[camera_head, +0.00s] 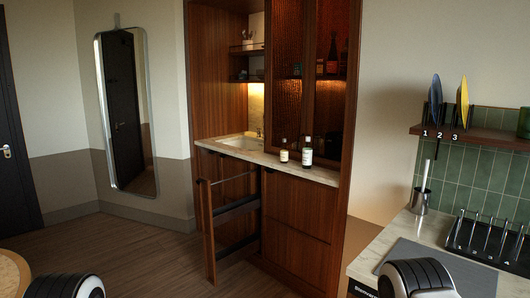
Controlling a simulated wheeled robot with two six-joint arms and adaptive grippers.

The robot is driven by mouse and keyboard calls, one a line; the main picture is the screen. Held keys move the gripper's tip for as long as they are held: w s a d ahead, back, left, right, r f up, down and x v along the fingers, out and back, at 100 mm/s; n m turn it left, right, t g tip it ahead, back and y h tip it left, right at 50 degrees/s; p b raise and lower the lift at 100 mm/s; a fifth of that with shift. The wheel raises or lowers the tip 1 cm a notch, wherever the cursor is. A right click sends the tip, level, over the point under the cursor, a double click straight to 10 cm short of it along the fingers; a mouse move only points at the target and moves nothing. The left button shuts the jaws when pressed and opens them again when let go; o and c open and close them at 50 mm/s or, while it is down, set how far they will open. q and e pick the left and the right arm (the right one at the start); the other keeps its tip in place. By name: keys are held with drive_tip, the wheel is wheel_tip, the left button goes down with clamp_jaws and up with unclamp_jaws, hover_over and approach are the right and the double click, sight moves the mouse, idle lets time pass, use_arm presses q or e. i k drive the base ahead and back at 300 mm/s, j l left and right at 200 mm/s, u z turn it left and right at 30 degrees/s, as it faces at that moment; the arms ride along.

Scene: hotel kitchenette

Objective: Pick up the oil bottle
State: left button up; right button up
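Two small bottles stand upright on the pale counter of the wooden kitchenette cabinet, in the middle of the head view. The left one (284,151) is dark with a white label and a light top. The labels are too small to read, so I cannot tell which is the oil bottle. Only rounded black-and-white parts of my two arms show at the bottom edge. My grippers are not in view, and both bottles stand free.
A narrow pull-out door (208,232) stands open below the counter (325,176), projecting toward me. A sink (240,142) is at the counter's left. More bottles (332,56) stand on a shelf above. A worktop with a black rack (485,243) is at right. Floor is clear left of the door.

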sight(284, 152)
drive_tip(key=i+u, duration=0.3)
drive_tip(key=i, duration=0.5)
drive_tip(key=i+u, duration=0.3)
drive_tip(key=i, duration=0.45)
drive_tip(key=i+l+z, duration=0.15)
drive_tip(key=i+z, duration=0.75)
drive_tip(key=i+j+z, duration=0.1)
drive_tip(key=i+z, duration=0.2)
drive_tip(key=z, duration=0.15)
